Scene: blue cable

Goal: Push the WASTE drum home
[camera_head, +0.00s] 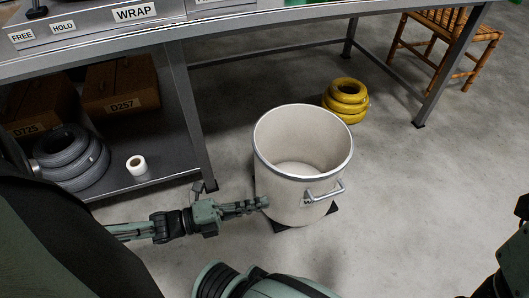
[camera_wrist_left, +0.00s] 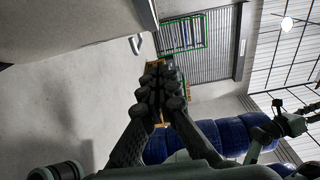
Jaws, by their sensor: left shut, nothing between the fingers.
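The drum (camera_head: 270,182) is an open, off-white bin with a metal rim, standing upright on the floor on a dark base or marking (camera_head: 288,225). Its label, of which only a "W" shows, sits behind a side handle (camera_head: 325,192). It looks empty. My left gripper (camera_head: 262,202) is shut and empty, its tips at the drum's lower left wall; I cannot tell whether they touch. In the left wrist view the shut fingers (camera_wrist_left: 160,80) point past a pale wall (camera_wrist_left: 75,20), apparently the drum's. Part of my right arm (camera_wrist_left: 290,122) seems to show there; its fingers are unclear.
A steel bench (camera_head: 200,110) stands behind and to the left; its leg is close to the drum. Its lower shelf holds boxes (camera_head: 120,85), a grey coil (camera_head: 70,155) and a white roll (camera_head: 136,164). A yellow coil (camera_head: 345,98) lies behind the drum. Floor to the right is clear.

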